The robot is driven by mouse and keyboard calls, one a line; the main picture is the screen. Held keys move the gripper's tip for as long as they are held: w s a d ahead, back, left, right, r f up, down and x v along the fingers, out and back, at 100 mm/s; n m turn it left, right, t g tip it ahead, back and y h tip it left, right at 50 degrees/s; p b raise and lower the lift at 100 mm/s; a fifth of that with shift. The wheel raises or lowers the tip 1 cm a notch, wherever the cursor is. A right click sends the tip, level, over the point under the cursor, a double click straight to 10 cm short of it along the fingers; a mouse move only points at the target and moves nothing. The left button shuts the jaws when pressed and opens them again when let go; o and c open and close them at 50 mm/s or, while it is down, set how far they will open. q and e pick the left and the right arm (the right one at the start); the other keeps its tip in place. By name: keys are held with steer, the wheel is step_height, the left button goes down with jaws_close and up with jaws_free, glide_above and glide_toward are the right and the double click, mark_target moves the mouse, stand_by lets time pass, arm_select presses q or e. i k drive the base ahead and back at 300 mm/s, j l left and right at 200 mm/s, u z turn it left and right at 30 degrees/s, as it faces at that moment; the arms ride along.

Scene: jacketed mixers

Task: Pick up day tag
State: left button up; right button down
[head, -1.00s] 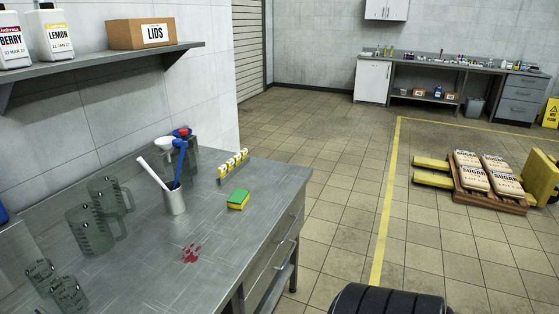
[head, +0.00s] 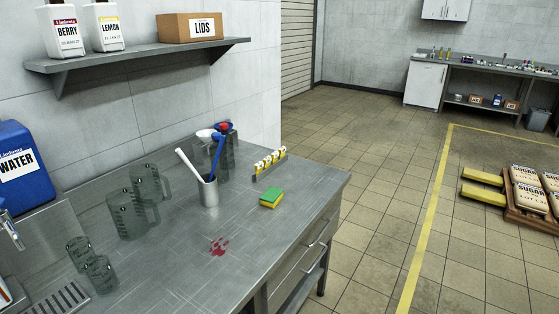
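A small rack of yellow and white tags (head: 270,162) stands near the back edge of the steel bench (head: 262,222), in the head view. The tags stand upright in a row along a grey holder. Their print is too small to read, so I cannot tell whether they are day tags. Neither of my grippers is in view.
A green and yellow sponge (head: 271,198) and a red spill (head: 219,246) lie on the bench. A metal cup with utensils (head: 208,190), clear jugs (head: 130,215) and a blue water container (head: 24,170) stand left of the tags. Sugar sacks (head: 527,195) rest on a pallet at right.

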mark_target(275, 155)
steer(key=u, duration=3.7)
steer(key=z, duration=3.7)
steer(key=u, duration=0.55)
steer(key=i+l+u, duration=0.15)
steer(key=l+u, duration=0.3)
steer(key=i+l+u, duration=0.1)
steer(key=l+u, duration=0.85)
steer(key=j, duration=0.1)
